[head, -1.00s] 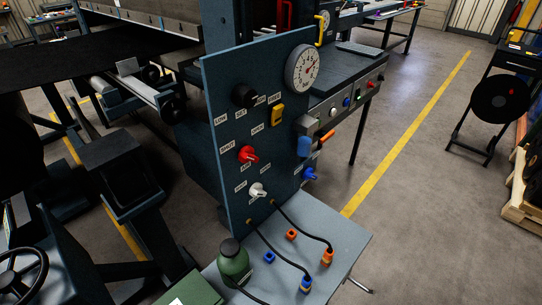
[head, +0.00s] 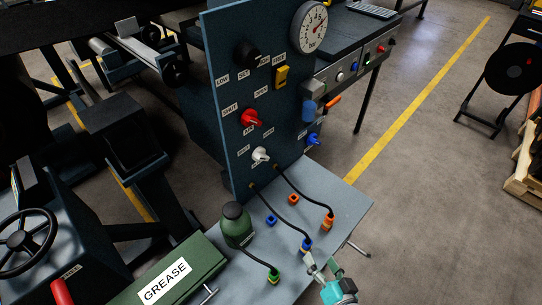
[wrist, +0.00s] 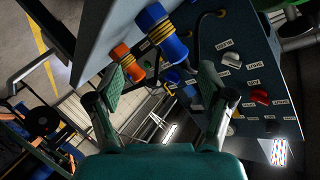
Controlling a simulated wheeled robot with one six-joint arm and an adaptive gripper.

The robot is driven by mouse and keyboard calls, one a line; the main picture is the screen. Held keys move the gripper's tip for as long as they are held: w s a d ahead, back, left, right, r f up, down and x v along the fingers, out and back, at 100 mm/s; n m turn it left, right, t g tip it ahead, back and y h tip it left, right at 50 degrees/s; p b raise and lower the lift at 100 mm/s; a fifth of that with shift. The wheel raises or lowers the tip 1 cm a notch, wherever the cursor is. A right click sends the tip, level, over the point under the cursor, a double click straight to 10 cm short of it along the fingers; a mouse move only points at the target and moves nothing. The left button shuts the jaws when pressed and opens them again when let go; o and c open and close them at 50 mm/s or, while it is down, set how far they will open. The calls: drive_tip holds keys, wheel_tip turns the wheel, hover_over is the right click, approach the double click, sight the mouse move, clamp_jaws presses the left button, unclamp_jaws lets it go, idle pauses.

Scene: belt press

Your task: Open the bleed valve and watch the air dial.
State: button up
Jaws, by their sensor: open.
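The white lever handle (head: 261,154), low on the blue panel (head: 285,100), has small labels around it that I cannot read surely. It also shows in the wrist view (wrist: 232,61). A red lever handle (head: 250,118) sits above it, also in the wrist view (wrist: 260,96). The round air dial (head: 310,27) is at the panel's top right, its needle pointing up and right. My gripper (head: 313,262) is open and empty over the shelf's front, near the blue plug. Its two fingers (wrist: 160,85) stand apart in the wrist view, away from both handles.
The grey shelf (head: 345,205) below the panel carries a blue plug (head: 305,244), an orange plug (head: 328,221) and a green plug (head: 273,276) with black hoses. A green bottle (head: 237,226) and a GREASE box (head: 170,282) stand left.

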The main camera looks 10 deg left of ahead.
drive_tip(key=w+a+r+n+y, duration=0.2)
drive_tip(key=w+a+r+y, duration=0.4)
drive_tip(key=w, duration=0.5)
drive_tip(key=n+g+y, duration=0.2)
drive_tip(key=g+y, duration=0.1)
approach(265, 158)
drive_tip(key=x, duration=1)
drive_tip(key=shift+w+a, duration=0.15)
drive_tip(key=shift+w, duration=0.05)
drive_tip(key=c, duration=1.1)
